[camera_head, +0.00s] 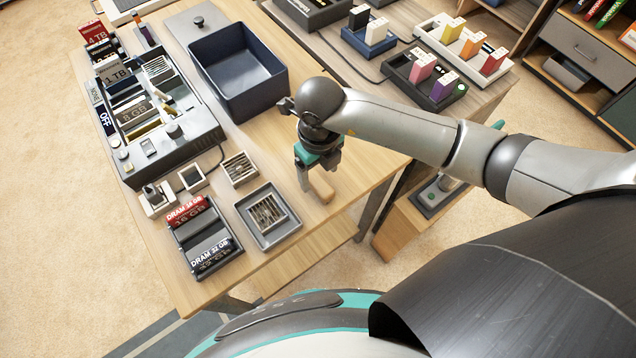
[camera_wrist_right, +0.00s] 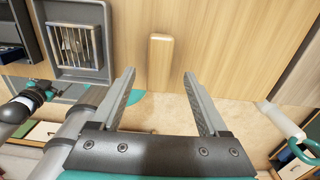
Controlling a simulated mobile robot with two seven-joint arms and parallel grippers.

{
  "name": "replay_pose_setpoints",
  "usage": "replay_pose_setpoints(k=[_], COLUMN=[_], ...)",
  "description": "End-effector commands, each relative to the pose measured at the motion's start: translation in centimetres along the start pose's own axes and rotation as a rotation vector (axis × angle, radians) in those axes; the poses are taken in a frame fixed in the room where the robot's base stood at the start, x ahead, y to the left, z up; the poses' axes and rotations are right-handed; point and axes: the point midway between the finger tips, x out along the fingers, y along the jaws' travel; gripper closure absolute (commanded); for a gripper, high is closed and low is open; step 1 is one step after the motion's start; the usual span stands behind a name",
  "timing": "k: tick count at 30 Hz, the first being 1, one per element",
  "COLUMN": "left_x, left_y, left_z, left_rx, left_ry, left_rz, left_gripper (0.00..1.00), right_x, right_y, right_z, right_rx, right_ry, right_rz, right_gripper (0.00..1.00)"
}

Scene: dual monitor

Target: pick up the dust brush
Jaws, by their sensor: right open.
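A small tan wooden piece (camera_head: 323,190), likely the dust brush, lies on the wooden table near its right edge. It also shows in the right wrist view (camera_wrist_right: 160,62) as a rounded block at the upper middle; I see no bristles. My right gripper (camera_head: 315,176) is above and beside it, pointing down. In the right wrist view my right gripper (camera_wrist_right: 159,74) has its two fingers wide apart, with nothing held between them. The block appears between and just beyond the fingertips.
A dark blue bin (camera_head: 238,75) stands behind the gripper. A grey tray with a slotted rack (camera_head: 268,215) and a DRAM holder (camera_head: 203,240) are to the left. The table's right edge is close to the wooden piece. Bare table lies around it.

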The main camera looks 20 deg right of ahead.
Motion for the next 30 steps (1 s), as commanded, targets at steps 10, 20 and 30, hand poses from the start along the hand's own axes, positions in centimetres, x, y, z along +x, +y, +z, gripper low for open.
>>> replay_pose_setpoints(k=[10, 20, 30], left_x=[1.1, 1.1, 1.1], left_y=[0.0, 0.1, 0.1], left_z=[0.1, 0.1, 0.1], left_rx=[0.0, 0.0, 0.0], left_ry=[0.0, 0.001, 0.001], left_rz=[0.0, 0.0, 0.0], left_gripper=[0.0, 0.0, 0.0], right_x=[4.6, 4.6, 4.6], right_y=[0.1, 0.1, 0.1], right_z=[0.2, 0.2, 0.2], right_rx=[0.001, 0.0, 0.0], right_ry=[0.002, 0.001, 0.001], right_rz=[0.001, 0.001, 0.001], right_gripper=[0.22, 0.31, 0.7])
